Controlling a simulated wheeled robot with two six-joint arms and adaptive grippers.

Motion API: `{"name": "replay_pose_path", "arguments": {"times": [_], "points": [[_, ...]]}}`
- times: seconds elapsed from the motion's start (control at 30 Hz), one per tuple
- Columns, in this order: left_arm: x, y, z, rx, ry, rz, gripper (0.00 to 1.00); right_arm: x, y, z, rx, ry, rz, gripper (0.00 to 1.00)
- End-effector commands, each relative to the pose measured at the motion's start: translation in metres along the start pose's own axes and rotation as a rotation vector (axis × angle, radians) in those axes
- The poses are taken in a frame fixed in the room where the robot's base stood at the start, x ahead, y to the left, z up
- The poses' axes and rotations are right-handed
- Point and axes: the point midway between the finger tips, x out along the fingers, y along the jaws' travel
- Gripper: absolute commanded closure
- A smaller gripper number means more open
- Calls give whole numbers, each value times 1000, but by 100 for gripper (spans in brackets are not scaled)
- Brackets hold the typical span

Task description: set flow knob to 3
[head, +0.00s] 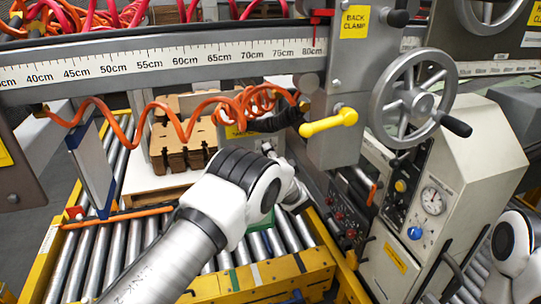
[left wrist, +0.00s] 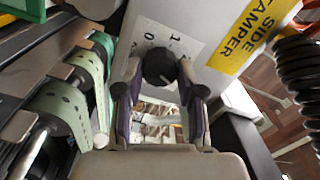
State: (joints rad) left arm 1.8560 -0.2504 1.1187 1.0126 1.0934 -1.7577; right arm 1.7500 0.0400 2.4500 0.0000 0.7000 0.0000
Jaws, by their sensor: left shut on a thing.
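The flow knob (left wrist: 159,66) is a round black dial on a pale panel in the left wrist view. A white scale plate (left wrist: 181,42) behind it shows small digits, with 0, 1 and what looks like 2 visible. My left gripper (left wrist: 159,75) has its two fingers on opposite sides of the knob and is shut on it. Where the knob's pointer stands is too small to tell. In the head view my left arm covers most of this spot. My right gripper is out of view; only a part of my right arm shows at the lower right.
A yellow "side tamper" label (left wrist: 253,35) is beside the knob. The handwheel (head: 412,100), yellow lever (head: 328,122) and orange coiled hose (head: 180,125) surround my arm.

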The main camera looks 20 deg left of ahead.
Motion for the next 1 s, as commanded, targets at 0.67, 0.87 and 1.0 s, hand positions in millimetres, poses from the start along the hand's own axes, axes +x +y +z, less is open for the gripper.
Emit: {"name": "replay_pose_path", "arguments": {"times": [0.67,0.87,1.0], "points": [[-1,2,0,55,3,2,48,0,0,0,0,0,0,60],[0,1,0,54,2,1,36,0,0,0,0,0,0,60],[-1,1,0,54,2,1,36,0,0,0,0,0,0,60]]}}
